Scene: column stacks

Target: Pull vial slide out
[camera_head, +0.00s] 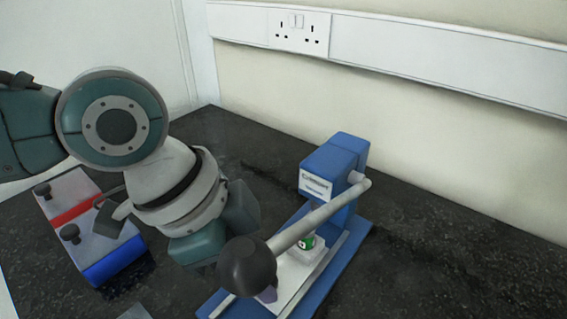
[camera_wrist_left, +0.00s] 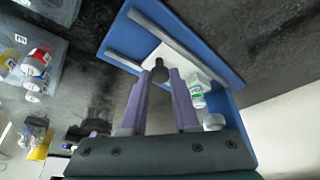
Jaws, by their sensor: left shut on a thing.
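The blue press (camera_head: 335,172) stands on a blue base (camera_head: 350,255) with pale rails, and its lever ends in a black ball (camera_head: 246,265). A white vial slide (camera_head: 292,270) lies between the rails and carries a vial with a green label (camera_head: 306,242). In the head view the lever ball and my arm hide most of this grip. My right gripper is out of view.
A grey, red and blue device (camera_head: 85,225) with black knobs stands at the left. The left wrist view shows a clear bin (camera_wrist_left: 25,55) with bottles at its left. Dark worktop is free right of the press, before the wall.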

